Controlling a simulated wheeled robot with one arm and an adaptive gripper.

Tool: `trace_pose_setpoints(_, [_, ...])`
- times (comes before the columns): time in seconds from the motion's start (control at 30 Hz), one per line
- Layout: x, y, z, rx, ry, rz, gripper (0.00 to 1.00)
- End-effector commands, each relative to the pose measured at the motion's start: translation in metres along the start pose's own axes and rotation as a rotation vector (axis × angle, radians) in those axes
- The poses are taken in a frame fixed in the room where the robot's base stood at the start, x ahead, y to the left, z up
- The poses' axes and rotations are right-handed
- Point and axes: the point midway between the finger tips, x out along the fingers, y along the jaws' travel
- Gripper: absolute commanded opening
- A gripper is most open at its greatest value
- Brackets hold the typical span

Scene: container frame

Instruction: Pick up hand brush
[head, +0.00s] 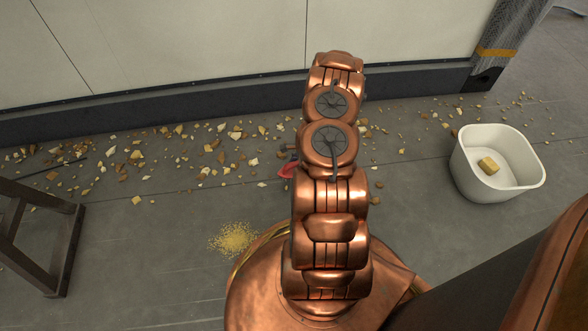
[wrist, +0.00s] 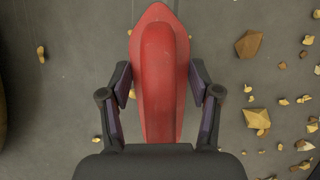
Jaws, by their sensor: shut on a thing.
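The hand brush (wrist: 158,75) is a long red body with a pointed far end and a raised rounded ridge along its middle. It lies lengthwise between the two fingers of my gripper (wrist: 160,90) in the wrist view. The fingers are shut on its sides. In the head view a small red part of the brush (head: 288,170) shows just left of my arm, and the rest is hidden behind the arm. My gripper is mostly hidden there too. Bristles are not visible, and I cannot tell whether the brush touches the floor.
Many yellow and brown crumbs (head: 135,155) lie along the wall. A pile of fine yellow grains (head: 233,238) lies left of my base. A white bin (head: 515,180) with a yellow block (head: 488,166) inside stands right. A dark wooden frame (head: 65,250) stands left.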

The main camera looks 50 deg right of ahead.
Motion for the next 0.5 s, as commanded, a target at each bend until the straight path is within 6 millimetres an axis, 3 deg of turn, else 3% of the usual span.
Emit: trace_pose_setpoints(0.5, [-0.049,0.075,-0.084,0.006,0.001,-0.002,0.24])
